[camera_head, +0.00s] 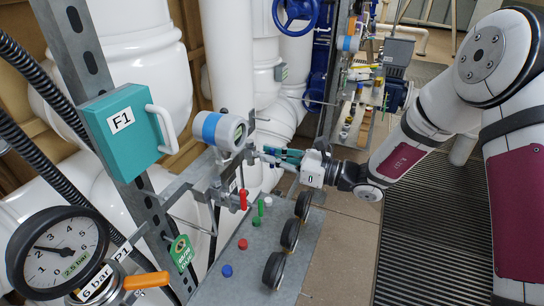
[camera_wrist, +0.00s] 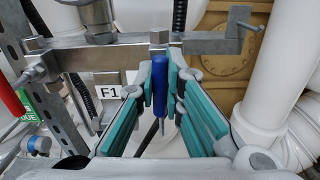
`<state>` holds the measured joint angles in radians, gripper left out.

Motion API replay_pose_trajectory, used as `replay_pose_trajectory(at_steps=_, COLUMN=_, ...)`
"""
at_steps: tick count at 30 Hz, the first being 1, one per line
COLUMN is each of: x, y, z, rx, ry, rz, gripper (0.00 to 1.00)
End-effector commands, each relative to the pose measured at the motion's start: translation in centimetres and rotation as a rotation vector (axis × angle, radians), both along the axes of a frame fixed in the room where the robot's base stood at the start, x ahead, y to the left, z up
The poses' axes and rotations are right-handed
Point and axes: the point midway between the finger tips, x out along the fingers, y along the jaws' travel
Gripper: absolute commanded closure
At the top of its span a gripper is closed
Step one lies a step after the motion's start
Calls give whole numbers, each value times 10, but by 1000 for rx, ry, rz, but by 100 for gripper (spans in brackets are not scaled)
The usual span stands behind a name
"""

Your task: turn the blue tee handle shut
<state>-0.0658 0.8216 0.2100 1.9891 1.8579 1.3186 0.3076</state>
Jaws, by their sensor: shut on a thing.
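The blue tee handle (camera_wrist: 160,88) hangs below a metal fitting on a horizontal pipe (camera_wrist: 200,46) in the wrist view. It looks close to upright in that picture, with its lower part running down between the fingers. My gripper (camera_wrist: 161,76) has its teal-padded fingers on both sides of the handle and is shut on it. In the head view my gripper (camera_head: 277,153) reaches in from the right at the pipework, just right of a round blue-and-white gauge (camera_head: 220,131). I cannot make out the blue handle there; the gripper hides it.
A red handle (camera_head: 243,199) hangs close left of my gripper. A grey shelf (camera_head: 225,290) below carries coloured caps and several black handwheels (camera_head: 290,234). A teal box (camera_head: 122,130) marked F1, a green tag (camera_head: 182,252) and a black dial gauge (camera_head: 58,252) stand left.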

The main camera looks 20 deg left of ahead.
Motion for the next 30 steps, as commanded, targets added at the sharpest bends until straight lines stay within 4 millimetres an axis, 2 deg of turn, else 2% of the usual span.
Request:
replay_pose_trajectory(at_steps=8, x=2, y=-1, z=0, rx=22, ry=153, rz=-3, gripper=100)
replay_pose_trajectory(at_steps=30, x=5, y=-1, z=-1, rx=120, ry=842, rz=-1, gripper=100)
